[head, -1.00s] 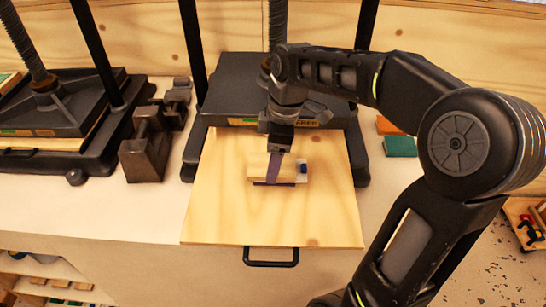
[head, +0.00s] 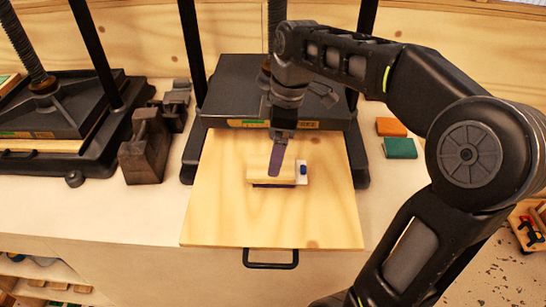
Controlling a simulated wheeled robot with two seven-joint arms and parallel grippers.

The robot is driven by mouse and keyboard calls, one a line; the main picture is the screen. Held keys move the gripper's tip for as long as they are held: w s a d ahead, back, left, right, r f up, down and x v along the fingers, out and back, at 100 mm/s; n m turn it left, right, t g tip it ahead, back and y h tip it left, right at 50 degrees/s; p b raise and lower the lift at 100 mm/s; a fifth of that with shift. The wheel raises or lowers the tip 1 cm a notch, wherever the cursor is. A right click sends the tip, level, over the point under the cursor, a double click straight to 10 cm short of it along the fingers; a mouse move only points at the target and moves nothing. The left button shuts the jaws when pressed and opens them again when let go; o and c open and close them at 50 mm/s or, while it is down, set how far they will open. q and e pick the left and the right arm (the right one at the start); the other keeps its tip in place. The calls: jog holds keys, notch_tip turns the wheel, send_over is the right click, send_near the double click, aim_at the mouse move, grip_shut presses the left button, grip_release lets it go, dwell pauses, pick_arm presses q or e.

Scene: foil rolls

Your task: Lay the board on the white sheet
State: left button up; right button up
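A small pale wooden board (head: 259,172) is over the middle of a larger wooden panel. A strip of the white sheet (head: 302,181) shows at its right end, with a blue spot above it. A dark purple edge shows along the board's near side. My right gripper (head: 274,173) points down at the board, and a purple finger overlaps it in the picture. The second finger is hidden, so I cannot tell whether it grips the board or how firmly the board rests. My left gripper is not in view.
The large panel (head: 220,205) lies under a black press (head: 225,85) with a front handle (head: 270,260). Another press (head: 60,110) and dark metal blocks (head: 145,150) stand left. Orange (head: 391,127) and green (head: 400,148) blocks lie right. The panel's front is clear.

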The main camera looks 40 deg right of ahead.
notch_tip(320, 180, up, 8)
jog(key=p, duration=0.3)
jog(key=shift+s+d, duration=0.35)
jog(key=shift+d, duration=0.1)
jog(key=shift+f, duration=0.2)
